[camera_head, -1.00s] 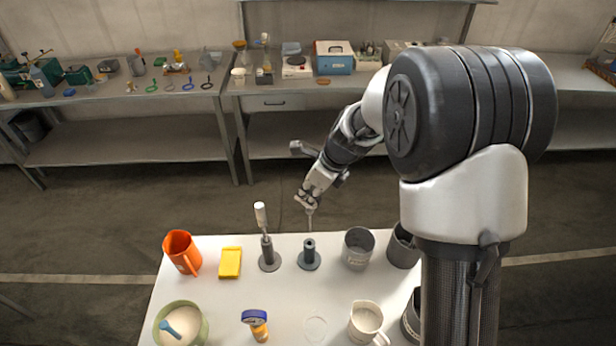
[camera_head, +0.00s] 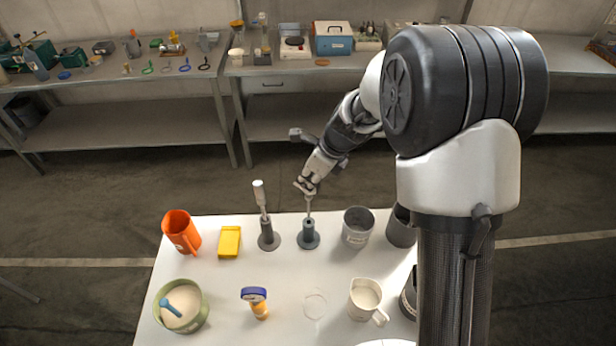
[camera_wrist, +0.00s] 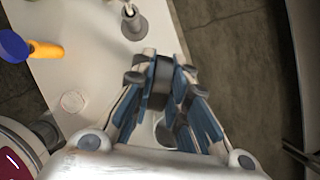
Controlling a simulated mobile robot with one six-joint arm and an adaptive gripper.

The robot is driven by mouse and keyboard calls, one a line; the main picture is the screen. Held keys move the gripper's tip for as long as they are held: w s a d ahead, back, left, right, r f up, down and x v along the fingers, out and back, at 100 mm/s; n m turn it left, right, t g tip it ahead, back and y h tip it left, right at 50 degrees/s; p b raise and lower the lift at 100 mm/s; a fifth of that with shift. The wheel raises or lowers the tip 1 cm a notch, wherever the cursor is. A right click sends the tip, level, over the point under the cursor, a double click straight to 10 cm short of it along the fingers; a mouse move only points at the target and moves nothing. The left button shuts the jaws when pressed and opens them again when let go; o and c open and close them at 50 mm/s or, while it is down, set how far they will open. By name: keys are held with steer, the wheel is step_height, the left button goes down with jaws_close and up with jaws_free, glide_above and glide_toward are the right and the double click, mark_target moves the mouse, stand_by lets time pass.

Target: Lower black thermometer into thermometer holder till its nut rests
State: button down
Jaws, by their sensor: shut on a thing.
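My gripper (camera_head: 307,187) is shut on the black thermometer above the far edge of the white table. The thermometer's dark head shows between my fingers in the wrist view (camera_wrist: 160,85). Its thin stem (camera_head: 308,207) points down at the thermometer holder (camera_head: 308,237), a dark grey-blue tube on a round base. The stem's lower end is at the holder's top in the head view; I cannot tell how far it is inside. In the wrist view my gripper hides this holder. The nut cannot be made out.
A similar grey holder (camera_head: 268,238) with a white-handled tool (camera_head: 260,195) stands close on the left. A grey beaker (camera_head: 357,230) stands close on the right. A yellow box (camera_head: 229,241), an orange jug (camera_head: 181,230) and a bowl (camera_head: 200,316) are further left.

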steer(key=shift+f+b, duration=3.65)
steer(key=shift+f, duration=2.2)
steer(key=c, duration=1.5)
jaws_free()
steer(key=v, duration=1.2)
